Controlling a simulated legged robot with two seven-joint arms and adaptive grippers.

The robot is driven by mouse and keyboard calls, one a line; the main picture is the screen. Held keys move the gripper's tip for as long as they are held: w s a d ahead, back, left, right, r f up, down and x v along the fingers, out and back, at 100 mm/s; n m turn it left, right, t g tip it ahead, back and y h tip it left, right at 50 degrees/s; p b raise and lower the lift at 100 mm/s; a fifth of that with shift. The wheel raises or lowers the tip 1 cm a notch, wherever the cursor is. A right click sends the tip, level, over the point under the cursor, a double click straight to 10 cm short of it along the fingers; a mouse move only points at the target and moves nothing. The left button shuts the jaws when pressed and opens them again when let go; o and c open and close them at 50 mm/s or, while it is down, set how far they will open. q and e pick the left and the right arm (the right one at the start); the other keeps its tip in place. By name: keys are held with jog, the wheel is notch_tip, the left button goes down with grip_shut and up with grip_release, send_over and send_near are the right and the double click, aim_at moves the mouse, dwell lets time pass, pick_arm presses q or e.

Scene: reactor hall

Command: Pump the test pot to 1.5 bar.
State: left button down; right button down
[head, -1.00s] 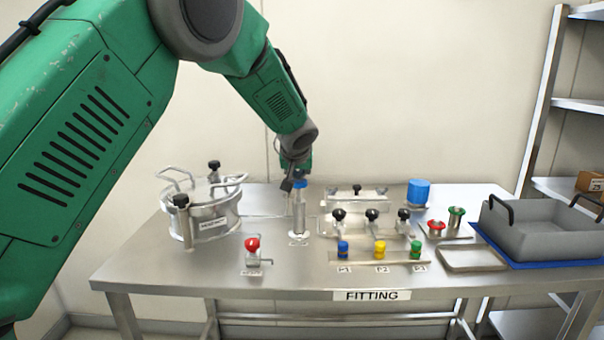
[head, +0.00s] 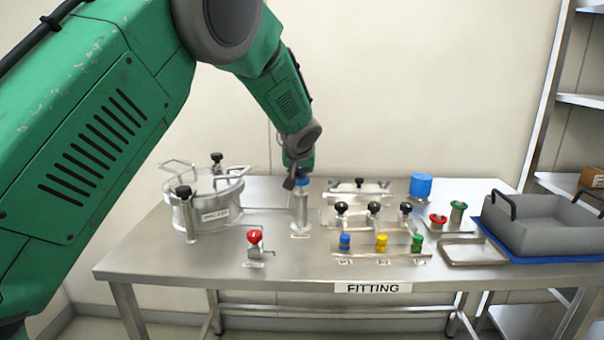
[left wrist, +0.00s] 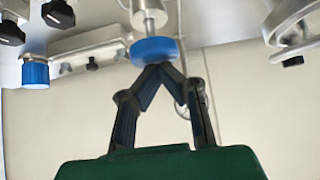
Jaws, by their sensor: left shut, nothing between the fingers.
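The test pot (head: 208,198) is a steel vessel with a lid, wire handles and black clamp knobs at the table's left. The hand pump (head: 300,212) is an upright steel cylinder to its right, with a blue knob on top. My left gripper (head: 292,184) is at the top of the pump. In the left wrist view the left gripper (left wrist: 160,68) is shut and empty, its fingertips meeting at the blue pump knob (left wrist: 155,51); I cannot tell whether they touch it. No gauge reading is legible. My right gripper is not in view.
A red-knobbed valve (head: 254,240) stands at the front. Black-knobbed valves (head: 373,210) and blue, yellow and green fittings (head: 382,242) are right of the pump. A blue cylinder (head: 420,186), a shallow tray (head: 462,252) and a grey bin (head: 535,228) stand further right.

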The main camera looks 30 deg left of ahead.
pick_arm(q)
jog(key=w+v, duration=0.1)
jog(key=v, duration=1)
jog(key=shift+d+r, duration=0.3)
jog(key=shift+r, duration=0.25)
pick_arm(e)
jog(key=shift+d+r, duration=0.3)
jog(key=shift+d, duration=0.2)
pick_arm(q)
jog(key=shift+s, duration=0.2)
jog(key=shift+a, duration=0.3)
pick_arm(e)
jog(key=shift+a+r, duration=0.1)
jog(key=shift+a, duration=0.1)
pick_arm(q)
jog(key=shift+a+f, duration=0.1)
jog(key=shift+f, duration=0.05)
